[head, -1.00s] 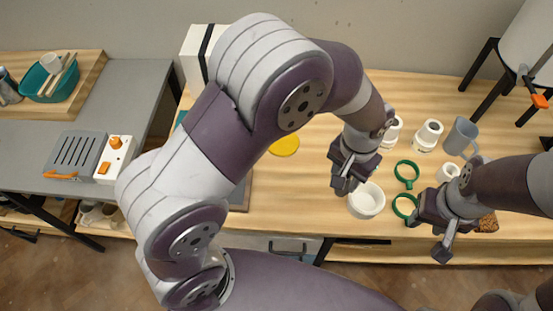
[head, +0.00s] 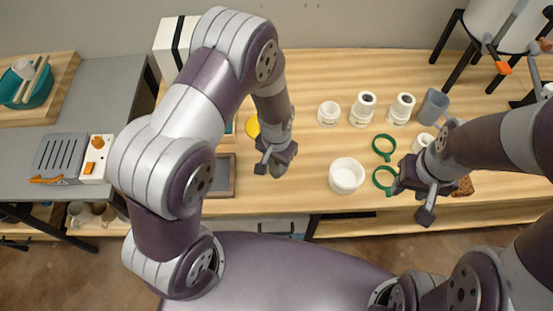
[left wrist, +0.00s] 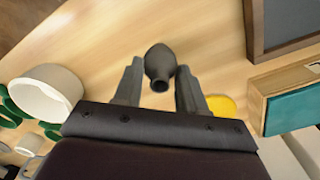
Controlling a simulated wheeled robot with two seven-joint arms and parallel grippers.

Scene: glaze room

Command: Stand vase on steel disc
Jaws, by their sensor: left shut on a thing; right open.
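The dark grey vase (left wrist: 160,65) is between the fingers of my left gripper (left wrist: 157,82) in the left wrist view, its round mouth facing the camera. In the head view my left gripper (head: 274,160) is over the table, left of a white bowl, and the vase (head: 277,170) shows partly below it. I cannot tell whether the vase touches the table. My right gripper (head: 414,203) is open and empty near the table's front edge, by a green ring tool. I cannot make out a steel disc in either view.
A yellow disc (head: 252,127) and a dark framed board (head: 220,176) lie left. Bare wood (head: 310,150) separates my left gripper from the bowl.

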